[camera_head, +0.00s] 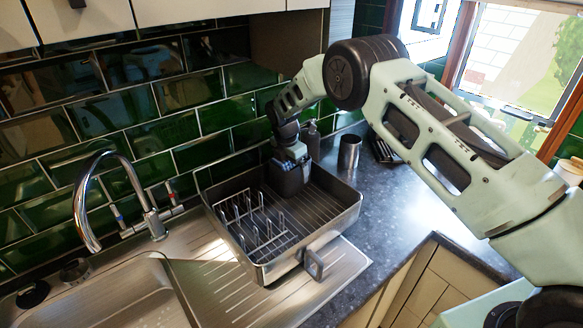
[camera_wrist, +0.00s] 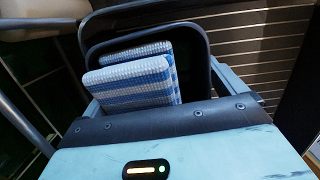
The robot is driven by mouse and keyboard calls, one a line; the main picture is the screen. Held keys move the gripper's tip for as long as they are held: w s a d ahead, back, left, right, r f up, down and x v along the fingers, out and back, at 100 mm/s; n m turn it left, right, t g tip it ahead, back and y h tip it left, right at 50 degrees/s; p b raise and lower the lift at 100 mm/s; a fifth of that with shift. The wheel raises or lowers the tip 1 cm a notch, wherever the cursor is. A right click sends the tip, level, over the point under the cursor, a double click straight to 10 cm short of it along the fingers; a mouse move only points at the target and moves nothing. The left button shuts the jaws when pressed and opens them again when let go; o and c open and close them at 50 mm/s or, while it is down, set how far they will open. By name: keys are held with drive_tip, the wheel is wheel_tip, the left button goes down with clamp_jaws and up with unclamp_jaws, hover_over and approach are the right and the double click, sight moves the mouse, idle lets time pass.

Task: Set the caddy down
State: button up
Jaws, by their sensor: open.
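The caddy (camera_head: 287,181) is a small dark open-topped box at the back of the dish rack (camera_head: 335,232). Its base looks to be on the rack floor, but I cannot be sure of the contact. My gripper (camera_head: 290,152) is right above the caddy, pointing down. In the wrist view, the open gripper (camera_wrist: 172,100) has a finger on either side of the caddy's near part. Whether the fingers touch it is hidden.
Wire plate holders (camera_head: 255,222) stand in the rack's left half. The tap (camera_head: 115,195) and sink (camera_head: 110,295) are to the left. A metal cup (camera_head: 349,152) and a dark bottle (camera_head: 312,138) stand behind the rack. The green tiled wall (camera_head: 150,120) is close behind.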

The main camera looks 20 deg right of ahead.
drive_tip(key=r+b, duration=0.1)
drive_tip(key=r, duration=0.3)
drive_tip(key=a+r+b, duration=0.1)
drive_tip(key=r, duration=0.3)
drive_tip(key=r+b, duration=0.2)
drive_tip(key=r, duration=0.2)
drive_tip(key=shift+s+a+r, duration=0.15)
drive_tip(key=shift+s+a, duration=0.1)
drive_tip(key=shift+a, duration=0.05)
drive_tip(key=shift+s, duration=0.1)
drive_tip(key=c, duration=1.3)
clamp_jaws()
drive_tip(key=shift+f, duration=0.2)
